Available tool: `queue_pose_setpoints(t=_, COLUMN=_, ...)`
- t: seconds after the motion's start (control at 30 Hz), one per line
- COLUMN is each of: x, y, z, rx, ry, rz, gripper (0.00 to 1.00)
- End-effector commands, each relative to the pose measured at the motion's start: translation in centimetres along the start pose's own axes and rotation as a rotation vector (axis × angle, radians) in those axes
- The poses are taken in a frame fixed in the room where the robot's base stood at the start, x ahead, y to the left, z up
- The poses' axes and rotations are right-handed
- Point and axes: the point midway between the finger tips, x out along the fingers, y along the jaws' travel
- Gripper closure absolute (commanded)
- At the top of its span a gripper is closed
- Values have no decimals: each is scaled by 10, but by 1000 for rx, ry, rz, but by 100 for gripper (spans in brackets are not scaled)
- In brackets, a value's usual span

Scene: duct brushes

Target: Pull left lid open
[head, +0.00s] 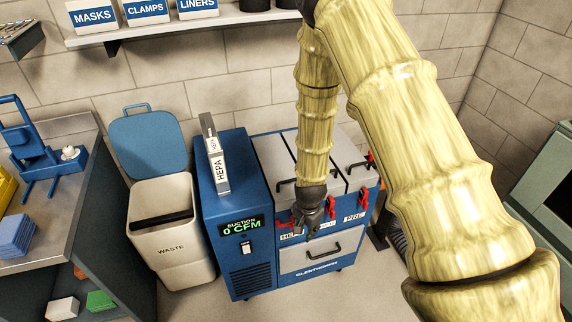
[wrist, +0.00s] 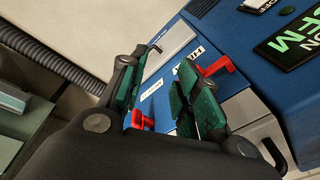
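The left lid (head: 268,153) is a light grey panel lying flat on top of the blue filter cabinet (head: 238,285). A black bar handle (head: 285,184) shows near its front edge. The right lid (head: 349,158) also lies flat, with its own black handle. My gripper (head: 312,218) is at the cabinet's upper front, near the labels and red latches, and hides part of them. In the wrist view my gripper (wrist: 165,98) has its green-padded fingers apart, with the blue labelled face visible between them. One red latch (wrist: 216,67) is beside the right finger. I cannot tell whether the fingers touch anything.
A HEPA box (head: 216,160) stands on the blue suction unit, whose display reads 0 CFM. A waste bin (head: 161,225) with a raised blue lid is to the left. A grey drawer front (head: 300,258) is below the labels. A shelf (head: 180,25) runs along the wall.

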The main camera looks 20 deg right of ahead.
Motion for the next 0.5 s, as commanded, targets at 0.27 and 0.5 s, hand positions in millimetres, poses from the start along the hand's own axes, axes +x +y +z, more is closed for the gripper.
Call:
queue_pose_setpoints(t=0.27, x=-142, y=-118, z=-59, rx=391, ry=-12, rz=-67, gripper=68)
queue_pose_setpoints(t=0.5, x=-176, y=-145, z=-71, rx=499, ry=-26, rz=-80, gripper=68)
